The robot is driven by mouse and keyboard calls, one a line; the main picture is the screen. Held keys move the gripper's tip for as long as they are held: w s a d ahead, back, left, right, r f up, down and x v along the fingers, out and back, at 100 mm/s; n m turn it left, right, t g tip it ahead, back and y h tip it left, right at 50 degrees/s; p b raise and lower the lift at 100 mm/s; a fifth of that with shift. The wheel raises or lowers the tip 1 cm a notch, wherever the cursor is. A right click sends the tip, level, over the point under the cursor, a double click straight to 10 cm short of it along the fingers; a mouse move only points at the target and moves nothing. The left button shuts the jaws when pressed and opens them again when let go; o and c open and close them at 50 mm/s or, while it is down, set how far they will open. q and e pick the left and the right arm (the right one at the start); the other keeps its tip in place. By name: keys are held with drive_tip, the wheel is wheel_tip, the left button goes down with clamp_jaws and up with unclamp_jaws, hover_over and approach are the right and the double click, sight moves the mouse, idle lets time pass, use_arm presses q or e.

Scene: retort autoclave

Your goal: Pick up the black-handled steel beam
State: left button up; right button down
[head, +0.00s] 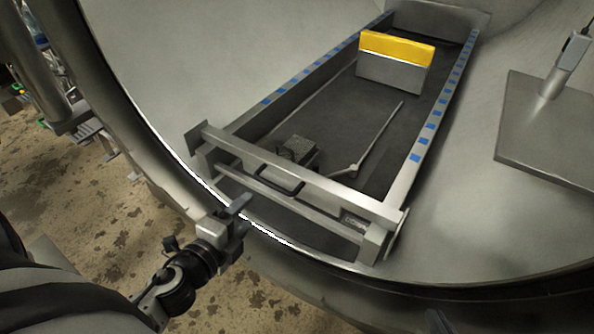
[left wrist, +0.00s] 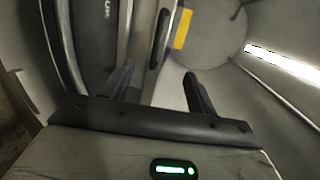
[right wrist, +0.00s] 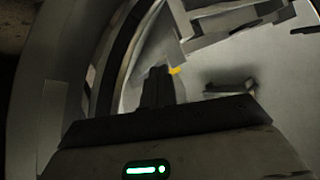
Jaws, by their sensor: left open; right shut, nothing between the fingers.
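The steel beam (head: 330,190) lies across the near end of the long frame inside the round vessel. Its black handle (head: 280,182) is a loop on the near side, left of the middle. My left gripper (head: 242,213) is open and empty at the vessel's rim, in front of and below the beam's left half, apart from the handle. Its two spread fingers show in the left wrist view (left wrist: 160,75). My right gripper (right wrist: 157,85) is shut and empty in the right wrist view. I cannot make it out clearly in the head view.
A yellow-topped grey block (head: 395,72) stands at the frame's far end. A small dark block (head: 297,149) and a thin rod (head: 378,135) lie within the frame. The vessel's rim (head: 270,235) curves below the beam. A grey plate (head: 550,130) is at the right.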

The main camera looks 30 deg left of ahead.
use_arm(q)
approach(283, 173)
drive_tip(key=x, duration=0.2)
drive_tip(key=shift+f+b+x, duration=0.1)
drive_tip(key=shift+b+x, duration=0.1)
drive_tip(key=shift+x, duration=1.2)
drive_tip(key=shift+f+b+x, duration=0.15)
drive_tip(key=shift+b+x, duration=0.05)
drive_tip(key=shift+x, duration=1.25)
drive_tip(key=shift+s, duration=0.15)
clamp_jaws()
drive_tip(key=shift+r, duration=0.2)
